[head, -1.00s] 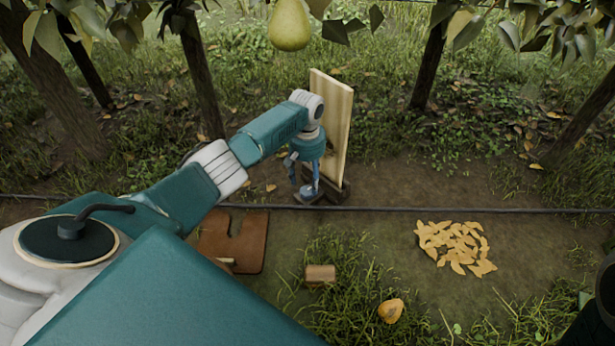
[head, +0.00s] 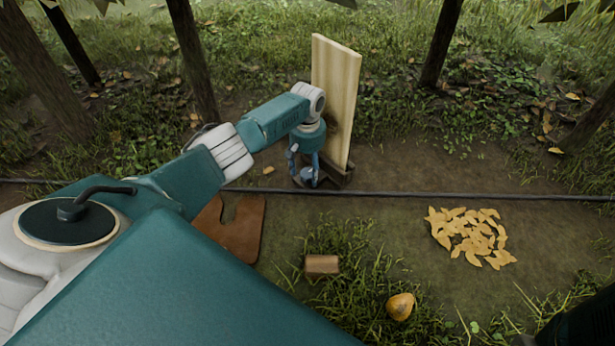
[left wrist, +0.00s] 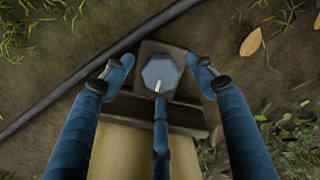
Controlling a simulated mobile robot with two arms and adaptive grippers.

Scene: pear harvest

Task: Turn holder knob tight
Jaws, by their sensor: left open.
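My right gripper is not in view.
A dark hose (head: 450,195) runs across the ground beside the holder. A brown notched mat (head: 240,232), a small wooden block (head: 322,264), a yellowish fruit (head: 400,306) and a patch of yellow leaves (head: 470,235) lie nearer. Tree trunks stand behind.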

